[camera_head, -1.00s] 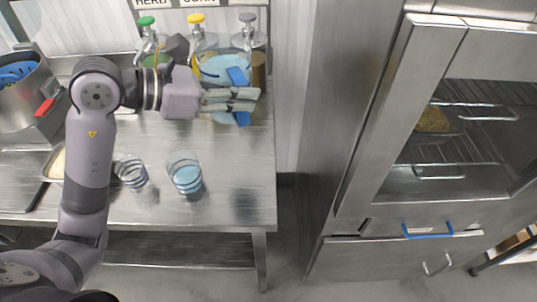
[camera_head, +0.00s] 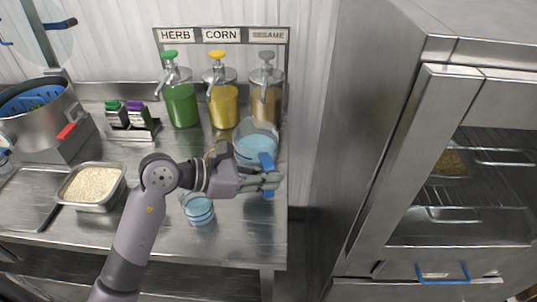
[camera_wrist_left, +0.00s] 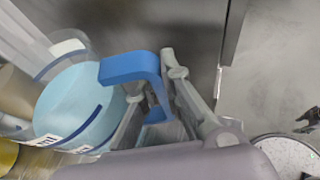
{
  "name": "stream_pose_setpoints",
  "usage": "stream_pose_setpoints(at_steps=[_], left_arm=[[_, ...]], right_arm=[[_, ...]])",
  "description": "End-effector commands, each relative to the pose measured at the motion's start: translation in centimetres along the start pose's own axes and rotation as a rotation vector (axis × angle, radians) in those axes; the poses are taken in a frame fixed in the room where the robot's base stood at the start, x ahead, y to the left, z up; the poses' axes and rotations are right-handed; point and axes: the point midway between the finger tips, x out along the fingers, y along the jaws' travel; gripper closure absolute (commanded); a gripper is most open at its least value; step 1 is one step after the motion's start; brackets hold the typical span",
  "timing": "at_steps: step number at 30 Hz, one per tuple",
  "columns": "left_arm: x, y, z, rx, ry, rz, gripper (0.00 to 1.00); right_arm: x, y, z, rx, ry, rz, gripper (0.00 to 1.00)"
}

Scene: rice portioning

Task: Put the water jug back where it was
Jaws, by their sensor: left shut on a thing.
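The water jug (camera_head: 250,146) is clear with light blue water and a blue handle (camera_head: 266,160). It looks upright near the right edge of the steel table, in front of the sesame dispenser; whether its base touches the table cannot be told. My left gripper (camera_head: 270,182) is shut on the handle, at the jug's front side. In the left wrist view the handle (camera_wrist_left: 135,68) is between the fingers, with the jug (camera_wrist_left: 75,108) to the left. My right gripper is not in view.
Green herb (camera_head: 181,102), yellow corn (camera_head: 223,105) and sesame (camera_head: 266,90) dispensers stand behind the jug. A glass of water (camera_head: 199,210) stands in front of my left wrist. A rice tray (camera_head: 72,205) and a pot (camera_head: 40,125) are at left. A steel cabinet (camera_head: 385,180) stands right, across a gap.

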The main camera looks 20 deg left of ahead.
Motion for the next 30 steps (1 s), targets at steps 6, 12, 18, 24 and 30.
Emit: stream_pose_setpoints(at_steps=[6, 12, 18, 24, 30], left_arm=[[0.6, 0.1, -1.2, 0.007, -0.009, 0.004, 1.0], [1.5, 0.0, -3.3, 0.001, -0.008, 0.002, 1.0], [2.2, 0.0, -5.0, 0.005, -0.008, 0.003, 1.0], [2.3, 0.1, -5.2, 0.007, -0.008, 0.003, 1.0], [2.4, 0.1, -5.5, 0.008, -0.008, 0.003, 1.0]], right_arm=[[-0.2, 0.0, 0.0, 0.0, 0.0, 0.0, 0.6], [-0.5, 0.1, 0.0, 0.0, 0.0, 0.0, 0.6], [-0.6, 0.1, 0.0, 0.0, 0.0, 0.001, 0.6], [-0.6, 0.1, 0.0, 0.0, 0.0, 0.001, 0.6], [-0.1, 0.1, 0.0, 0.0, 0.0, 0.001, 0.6]])
